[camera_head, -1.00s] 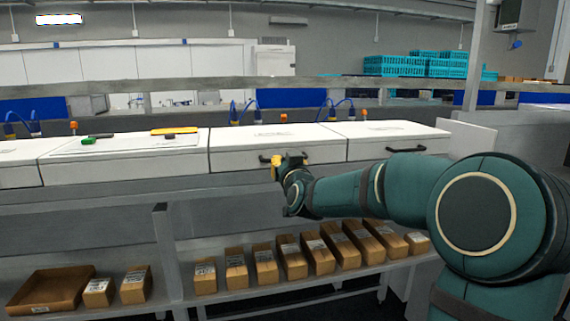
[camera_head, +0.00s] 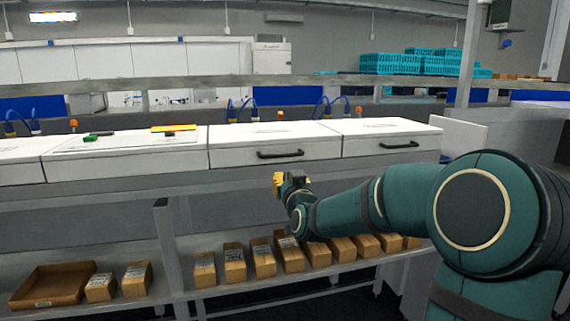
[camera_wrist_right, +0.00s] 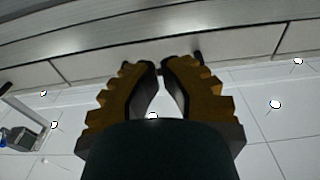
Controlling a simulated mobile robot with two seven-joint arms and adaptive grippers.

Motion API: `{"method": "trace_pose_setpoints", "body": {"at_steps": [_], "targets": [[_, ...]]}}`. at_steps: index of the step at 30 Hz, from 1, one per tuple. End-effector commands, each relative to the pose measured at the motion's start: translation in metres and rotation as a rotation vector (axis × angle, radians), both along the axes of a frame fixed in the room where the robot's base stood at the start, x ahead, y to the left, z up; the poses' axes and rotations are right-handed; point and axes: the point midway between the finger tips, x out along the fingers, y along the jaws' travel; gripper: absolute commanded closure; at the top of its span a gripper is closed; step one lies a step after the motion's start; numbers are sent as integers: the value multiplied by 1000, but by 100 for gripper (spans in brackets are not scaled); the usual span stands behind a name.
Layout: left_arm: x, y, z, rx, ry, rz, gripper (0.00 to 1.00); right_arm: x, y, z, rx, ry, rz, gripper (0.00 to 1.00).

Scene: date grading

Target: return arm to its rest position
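My right arm, green with dark bands, reaches in from the right of the head view. Its gripper (camera_head: 280,184), with yellow fingers, hangs in front of the white counter drawers, below the black handle (camera_head: 280,153) and clear of it. In the right wrist view the two ridged yellow fingers (camera_wrist_right: 160,72) point ahead with a narrow gap between their dark pads. Nothing shows between them. My left arm and gripper are not in view.
The white drawer with that handle and the drawer to its right (camera_head: 392,145) look shut. Below, a shelf (camera_head: 215,293) bears several cardboard boxes and an open brown tray (camera_head: 52,302). A yellow item (camera_head: 173,128) and a green item (camera_head: 90,138) lie on the counter.

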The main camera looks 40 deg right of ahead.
Motion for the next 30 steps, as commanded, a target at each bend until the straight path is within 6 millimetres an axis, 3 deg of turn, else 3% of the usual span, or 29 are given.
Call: {"method": "trace_pose_setpoints", "body": {"at_steps": [6, 16, 19, 23, 27, 30], "targets": [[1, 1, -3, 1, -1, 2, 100, -5, 3, -19, 0, 0, 0, 100], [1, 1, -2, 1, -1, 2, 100, -5, 5, -24, 4, 5, 4, 100], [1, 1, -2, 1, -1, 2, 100, 3, 16, -43, 28, 39, 29, 100], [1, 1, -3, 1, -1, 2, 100, 22, 49, -98, 106, 143, 101, 100], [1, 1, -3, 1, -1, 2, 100, 36, 103, -179, 217, 305, 200, 100], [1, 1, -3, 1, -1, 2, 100, 35, 144, -235, 295, 426, 266, 100]]}}
